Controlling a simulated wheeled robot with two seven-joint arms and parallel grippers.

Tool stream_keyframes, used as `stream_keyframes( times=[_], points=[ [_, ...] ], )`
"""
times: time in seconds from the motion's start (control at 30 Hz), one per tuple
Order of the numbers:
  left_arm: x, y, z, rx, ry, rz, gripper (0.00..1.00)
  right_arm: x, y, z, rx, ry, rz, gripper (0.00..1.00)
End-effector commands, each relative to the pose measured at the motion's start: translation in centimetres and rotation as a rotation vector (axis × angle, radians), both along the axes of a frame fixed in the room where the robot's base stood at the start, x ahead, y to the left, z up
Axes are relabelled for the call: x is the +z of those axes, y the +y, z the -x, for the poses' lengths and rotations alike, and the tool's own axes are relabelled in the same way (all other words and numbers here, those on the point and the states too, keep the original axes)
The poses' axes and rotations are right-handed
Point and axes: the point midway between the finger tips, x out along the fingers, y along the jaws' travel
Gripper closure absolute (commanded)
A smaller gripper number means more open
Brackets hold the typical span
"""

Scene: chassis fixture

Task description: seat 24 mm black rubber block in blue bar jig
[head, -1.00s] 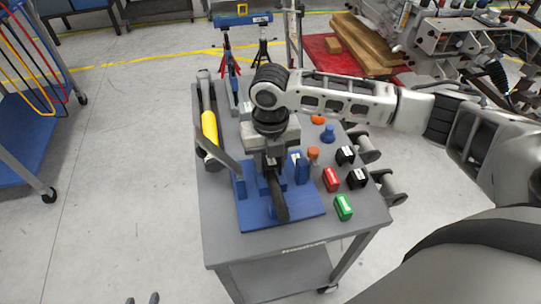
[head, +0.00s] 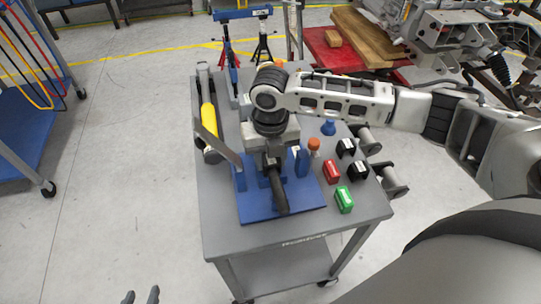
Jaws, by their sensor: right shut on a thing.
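The blue bar jig (head: 308,197) sits on the front part of the grey cart top, a flat base with upright blue posts. My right gripper (head: 272,163) points down over the jig. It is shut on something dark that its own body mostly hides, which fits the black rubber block. I cannot tell whether that piece touches the jig. A dark bar-like part (head: 279,194) runs forward over the base from below the gripper. My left gripper (head: 141,297) shows only its two fingertips at the bottom edge, apart and empty, over the floor.
Two black blocks (head: 346,147) (head: 358,171), a red block (head: 332,171), a green block (head: 344,199), an orange knob (head: 314,144) and a blue knob (head: 328,128) stand right of the jig. A yellow-handled tool (head: 209,124) lies left. The cart's front strip (head: 290,232) is clear.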

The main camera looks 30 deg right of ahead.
Motion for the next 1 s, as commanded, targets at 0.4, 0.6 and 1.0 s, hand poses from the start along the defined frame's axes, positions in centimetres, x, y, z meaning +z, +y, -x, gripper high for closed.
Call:
stream_keyframes(
  times=[0.4, 0.6, 1.0],
  points=[
    [-0.1, 0.0, 0.3, 0.0, 0.005, 0.0, 0.64, 0.0, 0.0, 0.0, 0.0, 0.0, 0.0, 0.37],
    [-0.1, 0.0, 0.2, 0.0, 0.005, 0.0, 0.64, 0.0, 0.0, 0.0, 0.0, 0.0, 0.0, 0.37],
    [1.2, 0.1, 0.0, -0.001, -0.002, -0.003, 0.64, 1.3, 0.0, 0.0, 0.0, 0.0, 0.0, 0.37]
  ],
)
